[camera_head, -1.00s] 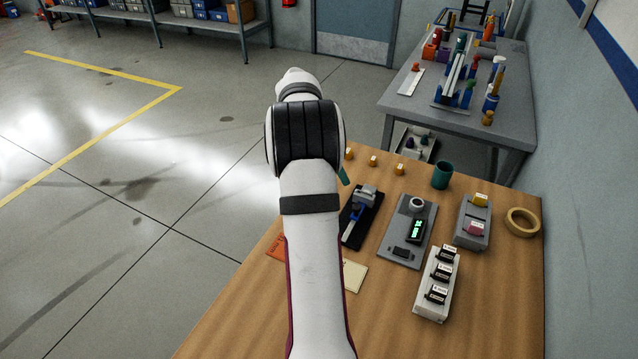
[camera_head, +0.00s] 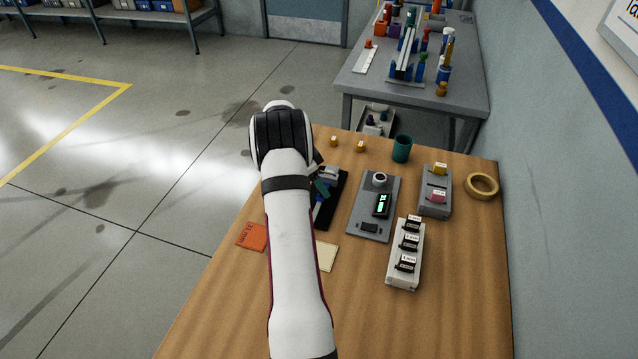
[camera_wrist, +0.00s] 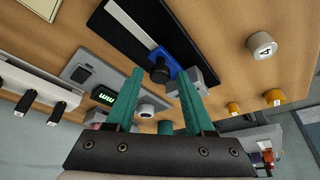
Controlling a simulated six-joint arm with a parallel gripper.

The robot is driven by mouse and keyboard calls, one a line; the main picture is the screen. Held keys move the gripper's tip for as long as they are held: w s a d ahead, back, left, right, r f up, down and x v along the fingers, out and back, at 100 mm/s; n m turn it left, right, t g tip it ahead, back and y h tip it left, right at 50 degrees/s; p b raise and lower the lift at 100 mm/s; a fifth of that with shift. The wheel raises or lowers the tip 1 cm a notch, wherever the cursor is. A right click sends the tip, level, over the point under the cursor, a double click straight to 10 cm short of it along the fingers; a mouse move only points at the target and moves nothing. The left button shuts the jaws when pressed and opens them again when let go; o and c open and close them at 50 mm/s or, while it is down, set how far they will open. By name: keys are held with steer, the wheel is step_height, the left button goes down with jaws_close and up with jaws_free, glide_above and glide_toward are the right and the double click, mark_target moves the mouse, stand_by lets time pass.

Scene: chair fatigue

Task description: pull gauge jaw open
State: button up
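The gauge is a black base (camera_head: 328,208) with a pale rail, a blue slider and a grey jaw block (camera_head: 328,171), partly hidden behind my arm in the head view. In the wrist view its blue slider (camera_wrist: 184,52), black knob (camera_wrist: 158,72) and grey block (camera_wrist: 205,80) show near my fingertips. My gripper (camera_wrist: 160,72) has two teal fingers, spread apart. The knob appears between the fingertips, with no clear contact. In the head view a teal finger of my gripper (camera_head: 322,188) shows over the gauge.
Right of the gauge is a grey panel (camera_head: 360,215) with a lit display. Beyond are a white block rack (camera_head: 397,277), a grey holder (camera_head: 435,205), a tape ring (camera_head: 482,186) and a green cup (camera_head: 402,149). Yellow-orange pegs (camera_head: 360,146) stand behind.

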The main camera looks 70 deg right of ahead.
jaws_close()
stand_by(1.2)
